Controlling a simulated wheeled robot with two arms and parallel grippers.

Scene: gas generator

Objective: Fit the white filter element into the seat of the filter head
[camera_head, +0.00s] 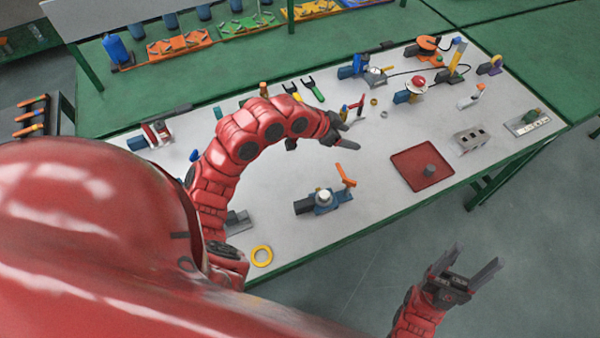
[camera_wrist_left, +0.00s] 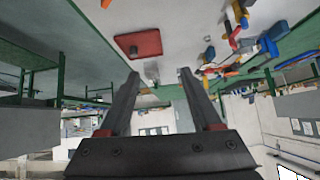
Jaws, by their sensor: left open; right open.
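A blue clamp-like fixture (camera_head: 318,204) stands near the table's front edge, with a white round piece (camera_head: 325,196) on top and an orange lever (camera_head: 345,175) beside it. I cannot tell whether the white piece is the filter element or part of the filter head. My left gripper (camera_head: 355,129) is open and empty above the table, behind this fixture. In the left wrist view its fingers (camera_wrist_left: 159,74) are spread with nothing held between them. My right gripper (camera_head: 480,255) is open and empty, off the table's front edge over the floor.
A red tray (camera_head: 408,178) with a grey cylinder (camera_head: 429,171) lies right of the fixture. A grey block with holes (camera_head: 470,139) is further right. A yellow ring (camera_head: 262,256) lies at the front left. Tools and other fixtures line the back. The table between tray and fixture is clear.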

